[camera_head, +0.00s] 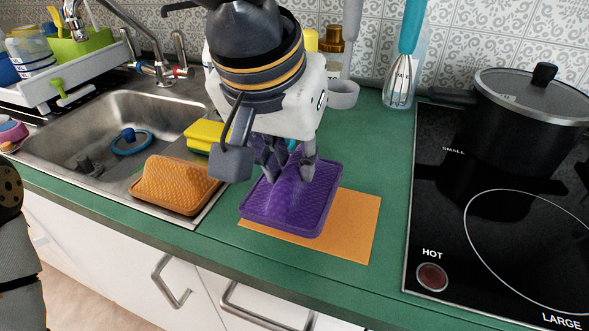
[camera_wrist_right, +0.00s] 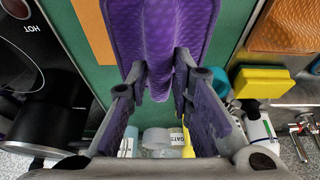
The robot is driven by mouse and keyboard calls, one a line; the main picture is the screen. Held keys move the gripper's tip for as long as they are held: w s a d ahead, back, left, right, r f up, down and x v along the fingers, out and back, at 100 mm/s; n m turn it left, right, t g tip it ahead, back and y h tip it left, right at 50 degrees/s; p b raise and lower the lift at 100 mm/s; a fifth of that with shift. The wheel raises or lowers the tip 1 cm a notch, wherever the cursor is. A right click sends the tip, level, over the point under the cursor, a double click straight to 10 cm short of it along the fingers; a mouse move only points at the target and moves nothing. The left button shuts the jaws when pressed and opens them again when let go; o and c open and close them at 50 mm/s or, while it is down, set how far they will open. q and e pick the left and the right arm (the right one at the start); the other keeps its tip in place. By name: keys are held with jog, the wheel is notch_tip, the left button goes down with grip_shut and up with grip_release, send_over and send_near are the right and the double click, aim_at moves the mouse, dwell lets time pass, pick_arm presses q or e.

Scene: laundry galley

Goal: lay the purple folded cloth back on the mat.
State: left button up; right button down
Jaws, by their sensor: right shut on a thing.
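The purple folded cloth (camera_head: 292,205) is in the head view, above the left part of the orange mat (camera_head: 355,223). I cannot tell for sure whether it touches the mat. My right gripper (camera_head: 289,170) is shut on the raised fold of the cloth from above. In the right wrist view the cloth (camera_wrist_right: 160,45) runs between both fingers, and a strip of the mat (camera_wrist_right: 92,28) shows beside it. The mat's right side and front edge are bare; its back left is hidden by the cloth. The left gripper does not show; only part of my left arm is at the left edge.
An orange folded cloth (camera_head: 177,186) lies at the sink's front right rim, left of the purple one. A yellow sponge (camera_head: 203,136) is behind it. The black hob (camera_head: 500,220) with a lidded pot (camera_head: 525,120) is on the right. Green counter (camera_head: 385,165) is free between mat and hob.

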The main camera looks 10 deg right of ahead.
aim_at(303, 190)
jog(key=f, duration=0.1)
jog(key=d+f, duration=0.1)
jog(key=f, duration=0.2)
jog(key=shift+d+f, duration=0.3)
jog(key=shift+d, duration=0.1)
jog(key=shift+f, duration=0.2)
jog(key=c, duration=1.4)
grip_release()
jog(key=shift+f, duration=0.15)
jog(key=v, duration=1.2)
